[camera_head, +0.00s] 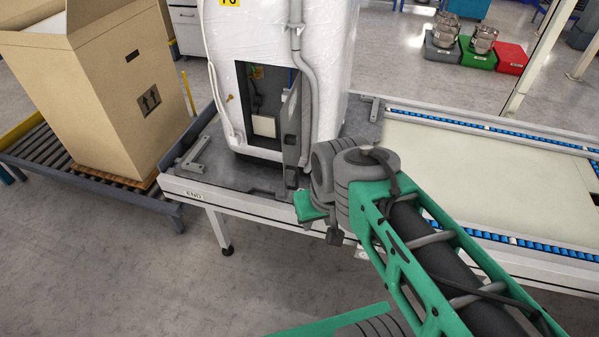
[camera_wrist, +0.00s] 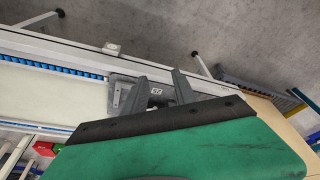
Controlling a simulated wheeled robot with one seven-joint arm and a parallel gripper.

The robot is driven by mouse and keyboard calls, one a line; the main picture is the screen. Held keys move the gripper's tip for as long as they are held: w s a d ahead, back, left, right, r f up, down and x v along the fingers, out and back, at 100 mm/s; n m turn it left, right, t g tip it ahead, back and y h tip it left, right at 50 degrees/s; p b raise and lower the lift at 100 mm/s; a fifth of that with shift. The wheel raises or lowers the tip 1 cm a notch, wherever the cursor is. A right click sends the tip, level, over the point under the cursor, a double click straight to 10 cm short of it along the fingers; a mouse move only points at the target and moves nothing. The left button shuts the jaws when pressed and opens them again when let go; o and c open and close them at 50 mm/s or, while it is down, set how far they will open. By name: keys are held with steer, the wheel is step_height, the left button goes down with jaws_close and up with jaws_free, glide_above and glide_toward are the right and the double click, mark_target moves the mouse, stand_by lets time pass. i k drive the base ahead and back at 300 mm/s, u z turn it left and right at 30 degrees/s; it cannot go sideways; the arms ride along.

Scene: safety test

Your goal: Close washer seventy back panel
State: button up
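The white washer (camera_head: 225,40) stands on the work table, with a yellow label at its top that is cut by the picture edge and seems to read 70. Its lower back has a dark rectangular opening (camera_head: 262,85) with parts inside. The grey back panel (camera_head: 291,122) stands swung open at the right side of this opening. My arm's end is just right of and in front of the panel, apart from it as far as I can tell. The fingers are hard to make out in the head view. In the wrist view my gripper (camera_wrist: 158,77) has its two grey fingers spread with nothing between them.
The work table (camera_head: 260,205) carries metal brackets, and a conveyor with blue rollers (camera_head: 480,128) runs right. A tall cardboard box (camera_head: 110,110) stands on a roller conveyor at left. Metal pots on coloured bases (camera_head: 483,38) are far right. The floor in front is clear.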

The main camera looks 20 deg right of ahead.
mark_target(290, 112)
steer(key=z, duration=0.05)
steer(key=k, duration=0.4)
steer(key=u, duration=0.7)
steer(key=i, duration=0.75)
steer(key=u, duration=0.05)
